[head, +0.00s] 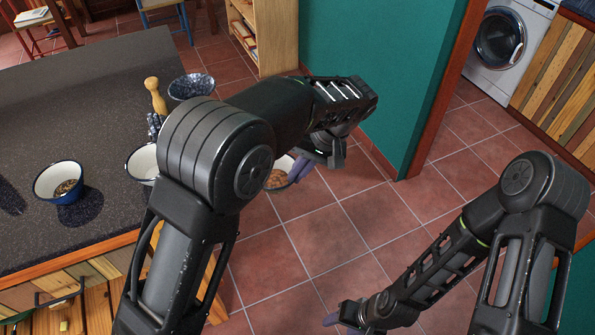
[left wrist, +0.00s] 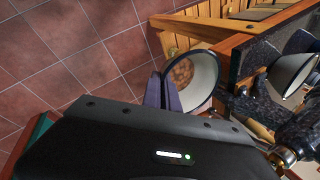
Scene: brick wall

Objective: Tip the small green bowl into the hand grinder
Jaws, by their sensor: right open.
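My left gripper (head: 298,168) is shut on the rim of a small bowl, white inside with a dark rim (head: 284,187), held out past the counter edge over the floor. Brown bits lie in it; my arm hides part of it. In the left wrist view the fingers (left wrist: 163,92) overlap the left rim of this bowl (left wrist: 207,82). Its outside colour is hard to tell. A dark fitting with brassy parts (left wrist: 285,155), possibly the hand grinder, shows at the lower right there; I cannot clearly make out the grinder in the head view. My right gripper (head: 340,319) is open and empty, low over the floor.
On the dark counter (head: 85,110) stand a blue-rimmed bowl (head: 50,180) with brown bits, a white bowl (head: 140,160) partly behind my arm, a speckled bowl (head: 191,87) and a turned wooden piece (head: 155,95). A green wall (head: 380,70) stands beyond.

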